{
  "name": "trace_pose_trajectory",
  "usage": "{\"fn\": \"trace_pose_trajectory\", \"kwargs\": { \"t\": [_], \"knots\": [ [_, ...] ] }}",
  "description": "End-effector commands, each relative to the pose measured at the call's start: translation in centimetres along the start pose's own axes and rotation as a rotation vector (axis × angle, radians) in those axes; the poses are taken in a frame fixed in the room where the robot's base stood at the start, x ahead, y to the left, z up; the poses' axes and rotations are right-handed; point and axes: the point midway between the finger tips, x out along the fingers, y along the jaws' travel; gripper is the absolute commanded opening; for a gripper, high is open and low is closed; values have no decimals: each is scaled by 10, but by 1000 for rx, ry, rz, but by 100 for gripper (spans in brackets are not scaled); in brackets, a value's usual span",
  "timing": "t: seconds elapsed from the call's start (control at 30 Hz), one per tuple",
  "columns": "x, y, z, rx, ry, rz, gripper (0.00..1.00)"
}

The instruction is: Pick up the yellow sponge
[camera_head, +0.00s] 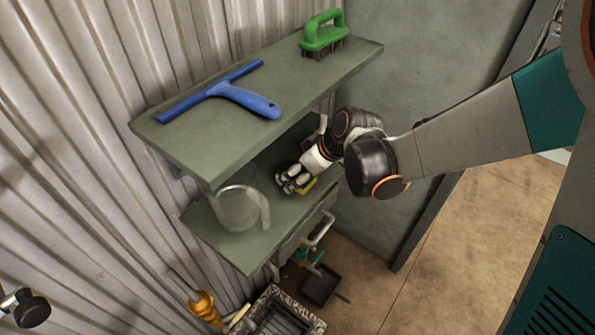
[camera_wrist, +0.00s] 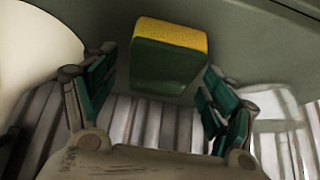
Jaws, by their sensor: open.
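The yellow sponge (camera_wrist: 168,58) shows in the wrist view as a block with a yellow layer and a dark green layer. It lies on the lower shelf (camera_head: 245,246), and in the head view only a yellow edge (camera_head: 307,187) shows beside my gripper. My gripper (camera_head: 288,186) reaches in between the two shelves from the right. In the wrist view my gripper (camera_wrist: 155,95) is open, with one finger at each side of the sponge. The sponge sits ahead of and between the fingertips, and no contact is visible.
The upper shelf (camera_head: 190,143) is close above my gripper and holds a blue squeegee (camera_head: 240,97) and a green brush (camera_head: 324,36). A clear round container (camera_head: 240,208) stands left of my gripper on the lower shelf. A dustpan (camera_head: 320,285) is below.

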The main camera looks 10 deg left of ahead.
Motion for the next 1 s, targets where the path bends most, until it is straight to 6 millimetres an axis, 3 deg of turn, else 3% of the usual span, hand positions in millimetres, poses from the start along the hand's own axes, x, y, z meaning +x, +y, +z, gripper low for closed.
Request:
{"fn": "trace_pose_trajectory", "kwargs": {
  "t": [0.2, 0.47, 0.83, 1.0],
  "knots": [
    [2, 0, 0, 0, 0, 0, 78],
    [1, 0, 0, 0, 0, 0, 45],
    [0, 0, 0, 1, 0, 0, 43],
    [-10, 0, -2, 1, 0, 1, 43]
  ]
}}
